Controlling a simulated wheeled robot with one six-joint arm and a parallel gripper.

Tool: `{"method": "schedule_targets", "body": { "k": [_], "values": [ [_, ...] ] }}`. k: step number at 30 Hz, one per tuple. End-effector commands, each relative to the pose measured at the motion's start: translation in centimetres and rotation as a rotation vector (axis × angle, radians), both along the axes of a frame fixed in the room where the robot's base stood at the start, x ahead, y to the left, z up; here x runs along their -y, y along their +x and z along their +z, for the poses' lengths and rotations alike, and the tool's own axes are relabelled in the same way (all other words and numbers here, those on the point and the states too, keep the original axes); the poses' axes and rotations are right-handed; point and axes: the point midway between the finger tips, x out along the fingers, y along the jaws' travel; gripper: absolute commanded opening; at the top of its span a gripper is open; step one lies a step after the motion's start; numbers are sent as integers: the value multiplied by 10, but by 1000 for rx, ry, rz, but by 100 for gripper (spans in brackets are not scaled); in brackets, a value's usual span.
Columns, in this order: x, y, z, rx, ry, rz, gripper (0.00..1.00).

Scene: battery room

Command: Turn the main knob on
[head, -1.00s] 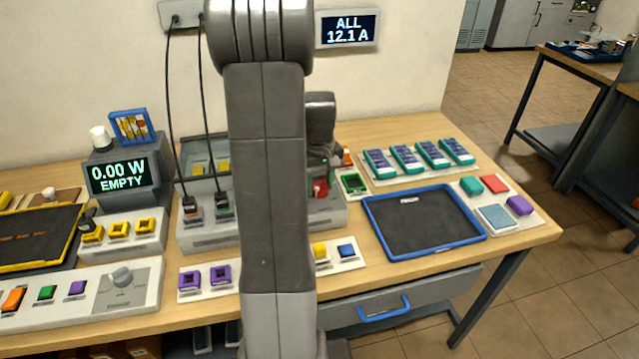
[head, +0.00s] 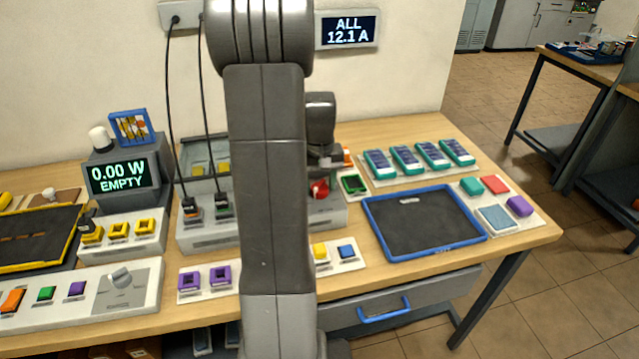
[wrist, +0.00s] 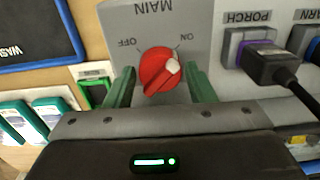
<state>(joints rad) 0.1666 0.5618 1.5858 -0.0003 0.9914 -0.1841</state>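The main knob (wrist: 158,72) is a red dial on a grey panel, seen upside down in the wrist view. Its white pointer mark lies at the upper right, toward the word ON; OFF is at the upper left. My gripper (wrist: 160,86) has its two green fingers apart, one on each side of the knob, with gaps between them and it. It is open and holds nothing. In the head view the red knob (head: 319,189) shows just right of my arm, under my wrist; my arm hides much of the panel.
A plug (wrist: 274,64) with a black cable sits in the PORCH socket beside the knob. A green-framed block (head: 354,184) and a blue-rimmed tray (head: 372,222) stand to the right. A wall display (head: 347,30) reads ALL 12.1 A.

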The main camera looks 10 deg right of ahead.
Motion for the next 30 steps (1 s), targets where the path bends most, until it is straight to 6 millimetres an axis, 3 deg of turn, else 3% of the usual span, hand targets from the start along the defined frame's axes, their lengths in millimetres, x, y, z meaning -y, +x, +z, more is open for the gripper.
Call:
{"method": "schedule_targets", "body": {
  "k": [2, 14, 30],
  "values": [
    [0, 0, 0, 0, 0, 0, 64],
    [0, 0, 9, 1, 0, 1, 64],
    [0, 0, 118, 2, 0, 1, 64]
  ]
}}
